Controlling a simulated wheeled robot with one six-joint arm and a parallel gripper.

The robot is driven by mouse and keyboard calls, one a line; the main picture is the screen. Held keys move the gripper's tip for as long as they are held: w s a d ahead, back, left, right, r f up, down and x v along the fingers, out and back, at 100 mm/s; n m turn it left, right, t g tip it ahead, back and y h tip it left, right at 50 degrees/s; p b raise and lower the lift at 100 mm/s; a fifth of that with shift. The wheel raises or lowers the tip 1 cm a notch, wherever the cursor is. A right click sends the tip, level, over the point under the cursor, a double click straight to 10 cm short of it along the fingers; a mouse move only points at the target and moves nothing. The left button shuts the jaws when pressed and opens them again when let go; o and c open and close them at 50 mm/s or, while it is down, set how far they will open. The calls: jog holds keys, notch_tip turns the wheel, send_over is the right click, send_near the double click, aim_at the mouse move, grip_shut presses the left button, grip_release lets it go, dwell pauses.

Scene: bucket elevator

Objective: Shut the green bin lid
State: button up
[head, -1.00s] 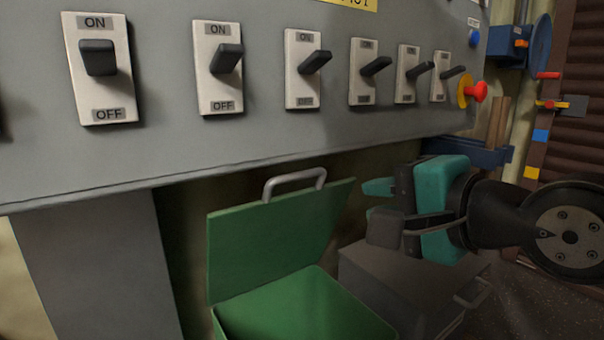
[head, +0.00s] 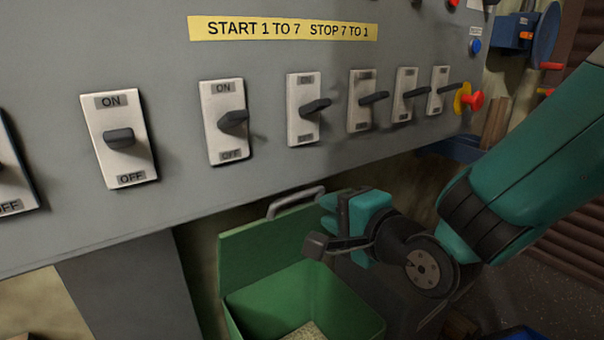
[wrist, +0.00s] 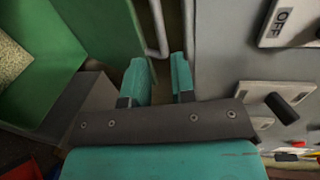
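The green bin (head: 345,302) stands open under the grey switch panel, with pale grainy contents inside. Its green lid (head: 258,252) stands upright at the back, with a grey bar handle (head: 294,201) on its top edge. My gripper (head: 322,224) is close to the right part of the lid and handle. In the wrist view my gripper (wrist: 160,78) has its two teal fingers apart with a gap between them. The lid (wrist: 105,30) is ahead on the left and the handle (wrist: 158,28) ends near the gap. I cannot tell whether the fingers touch the handle.
The grey panel (head: 60,245) with several switches (head: 228,120) hangs close above the bin and my gripper. A red knob (head: 474,100) sticks out at its right end. A grey box shows beside the bin in the wrist view (wrist: 85,100).

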aim_at(301, 197)
jog(key=p+x, duration=0.1)
jog(key=x, duration=0.8)
jog(key=shift+w+f, duration=0.2)
grip_shut()
